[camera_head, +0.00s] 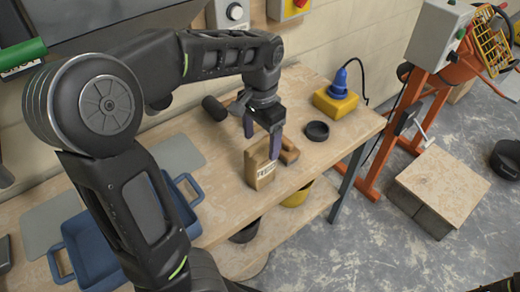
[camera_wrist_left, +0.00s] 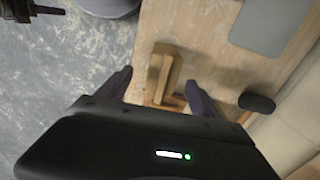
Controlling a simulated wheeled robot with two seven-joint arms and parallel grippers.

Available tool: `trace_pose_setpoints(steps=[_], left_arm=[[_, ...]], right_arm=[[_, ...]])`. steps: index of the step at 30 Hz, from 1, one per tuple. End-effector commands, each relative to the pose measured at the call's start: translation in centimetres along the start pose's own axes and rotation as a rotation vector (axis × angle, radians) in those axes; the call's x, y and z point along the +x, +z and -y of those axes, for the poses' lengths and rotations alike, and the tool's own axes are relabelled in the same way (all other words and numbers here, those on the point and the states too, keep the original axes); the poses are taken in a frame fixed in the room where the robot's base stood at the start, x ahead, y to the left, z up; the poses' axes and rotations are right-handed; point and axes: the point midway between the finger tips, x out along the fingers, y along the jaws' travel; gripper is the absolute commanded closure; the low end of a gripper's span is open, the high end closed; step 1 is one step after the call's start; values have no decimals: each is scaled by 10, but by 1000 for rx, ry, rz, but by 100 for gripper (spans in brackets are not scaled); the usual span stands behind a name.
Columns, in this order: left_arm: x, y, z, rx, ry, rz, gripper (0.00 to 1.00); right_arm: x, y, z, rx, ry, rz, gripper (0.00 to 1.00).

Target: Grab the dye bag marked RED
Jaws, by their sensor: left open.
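A brown paper bag (camera_head: 260,165) with a pale printed label stands near the table's front edge; its lettering is too small to read. My left gripper (camera_head: 262,140) is open, pointing down at the bag, its fingers at the height of the bag's top. In the left wrist view the brown bag (camera_wrist_left: 163,72) shows beyond and between the open fingers of the left gripper (camera_wrist_left: 158,92). I cannot tell whether a finger touches it. More brown shapes (camera_head: 289,151) lie right behind the bag, partly hidden. My right gripper is not identifiable.
A black ring-shaped dish (camera_head: 317,131) and a yellow box with a blue plug (camera_head: 336,101) stand to the right on the table. A dark cylinder (camera_head: 214,108) lies behind the gripper. A blue tray (camera_head: 90,248) is at the left. Tubs, including a yellow one (camera_head: 297,195), sit below.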

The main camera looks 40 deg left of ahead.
Motion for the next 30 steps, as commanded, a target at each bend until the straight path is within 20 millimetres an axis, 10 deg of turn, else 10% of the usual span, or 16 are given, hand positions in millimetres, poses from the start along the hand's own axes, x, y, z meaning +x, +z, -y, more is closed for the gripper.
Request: trace_pose_setpoints(steps=[30], left_arm=[[27, 0, 0, 0, 0, 0, 25]], right_arm=[[0, 0, 0, 1, 0, 1, 64]])
